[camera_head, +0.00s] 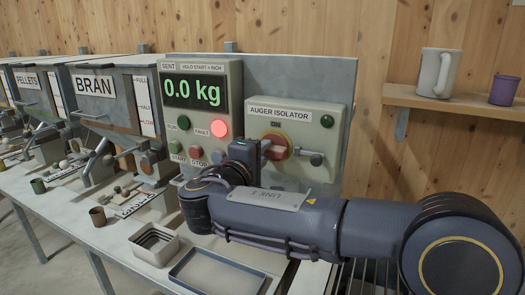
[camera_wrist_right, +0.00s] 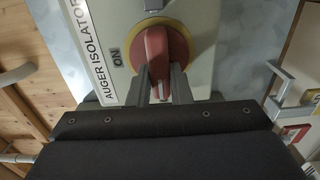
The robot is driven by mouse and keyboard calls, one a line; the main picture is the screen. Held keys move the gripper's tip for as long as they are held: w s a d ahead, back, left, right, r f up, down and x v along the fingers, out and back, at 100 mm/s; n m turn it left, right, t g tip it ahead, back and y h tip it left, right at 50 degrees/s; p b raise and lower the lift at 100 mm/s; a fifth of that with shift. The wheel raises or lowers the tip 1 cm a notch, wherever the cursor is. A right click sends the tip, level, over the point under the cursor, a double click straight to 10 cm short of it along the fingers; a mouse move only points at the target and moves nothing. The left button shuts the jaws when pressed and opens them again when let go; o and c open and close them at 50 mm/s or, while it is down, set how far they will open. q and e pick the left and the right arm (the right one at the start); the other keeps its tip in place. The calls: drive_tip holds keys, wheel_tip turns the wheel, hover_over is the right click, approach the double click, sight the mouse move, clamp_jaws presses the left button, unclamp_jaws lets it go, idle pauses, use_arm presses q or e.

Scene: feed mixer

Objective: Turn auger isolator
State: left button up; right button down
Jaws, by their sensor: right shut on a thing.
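The auger isolator is a pale box (camera_head: 297,117) with a red rotary handle (camera_head: 278,141) on a yellow disc. The ON label (camera_head: 275,125) is above the disc. My right gripper (camera_head: 264,150) reaches the handle from the left. In the right wrist view its two fingers (camera_wrist_right: 161,88) are on either side of the red handle (camera_wrist_right: 156,48) and shut on it. The handle lies roughly sideways on the panel, at about right angles to the direction of the ON label. My left gripper is not in view.
The control box (camera_head: 204,102) on the left reads 0.0 kg, and its red FAULT lamp (camera_head: 220,129) is lit. A metal knob (camera_head: 316,159) sticks out right of the handle. A blue-edged tray (camera_head: 218,272) and an open square tin (camera_head: 154,243) stand on the bench below.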

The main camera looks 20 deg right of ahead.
idle(0.5)
drive_tip(key=c, duration=1.3)
unclamp_jaws()
drive_tip(key=shift+a, duration=0.1)
drive_tip(key=b+v, duration=0.1)
drive_tip(key=v, duration=0.6)
drive_tip(key=shift+s+a, duration=0.25)
